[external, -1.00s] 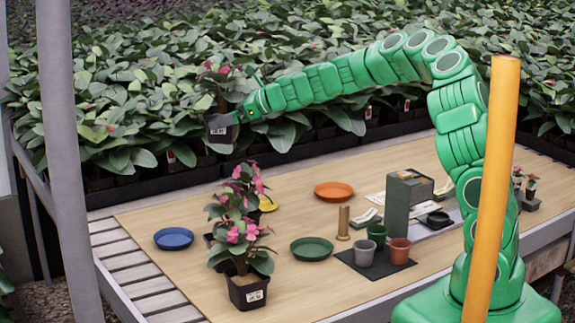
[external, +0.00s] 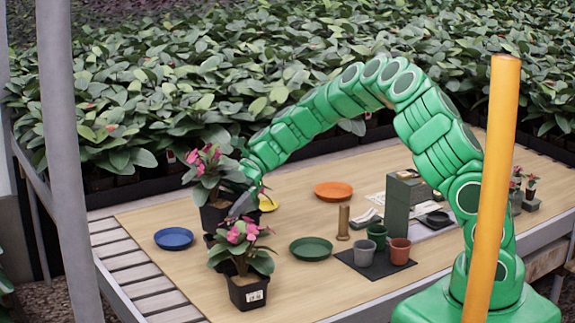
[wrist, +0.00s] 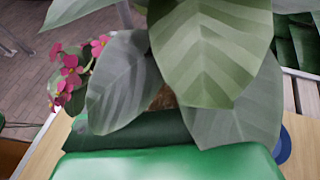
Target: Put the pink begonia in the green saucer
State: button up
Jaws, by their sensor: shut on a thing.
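My gripper (external: 240,207) is shut on the dark pot of a pink-flowered begonia (external: 207,172), held upright above the table's left part. In the wrist view large leaves (wrist: 210,50) fill the middle above my green gripper; its fingertips are hidden. Another pink begonia (external: 245,262) in a black labelled pot stands at the table's front, just below the held one. Part of another dark pot shows behind it; its plant is mostly hidden. Pink flowers (wrist: 70,75) show at left in the wrist view; I cannot tell whose. The green saucer (external: 311,248) lies empty to the right.
A blue saucer (external: 173,238) is at left, an orange saucer (external: 333,191) further back, and a yellow saucer (external: 268,204) partly hidden by my arm. Small pots (external: 400,251) on a dark mat and a green box (external: 398,205) stand right of the green saucer.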

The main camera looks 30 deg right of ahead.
jog(key=s+d+f+n+g+h, duration=0.25)
jog(key=s+n+g+h, duration=0.2)
jog(key=s, duration=0.45)
jog(key=s+d+f+n+g+h, duration=0.25)
jog(key=s+d+n+g, duration=0.2)
jog(key=s, duration=0.45)
jog(key=shift+w+d+f+n+t+h, duration=1.35)
jog(key=shift+d+n+t+h, duration=0.8)
jog(key=shift+n+h, duration=2.4)
jog(key=shift+w+d+f+n+t+h, duration=0.9)
jog(key=shift+w+d+n+t+h, duration=1.2)
jog(key=shift+n+h, duration=2.4)
jog(key=w+d+r+n+t+y, duration=0.2)
jog(key=w+d+r+n+t, duration=0.5)
jog(key=n+t, duration=0.65)
jog(key=shift+t, duration=0.4)
jog(key=shift+w+d+f, duration=0.2)
jog(key=shift+w+f, duration=0.05)
jog(key=shift+f, duration=1.25)
jog(key=shift+w+d+f, duration=0.2)
jog(key=shift+d+f, duration=0.05)
jog(key=shift+f, duration=1.25)
jog(key=shift+w+d+f, duration=0.2)
jog(key=shift+w+f, duration=0.05)
jog(key=shift+f, duration=1.25)
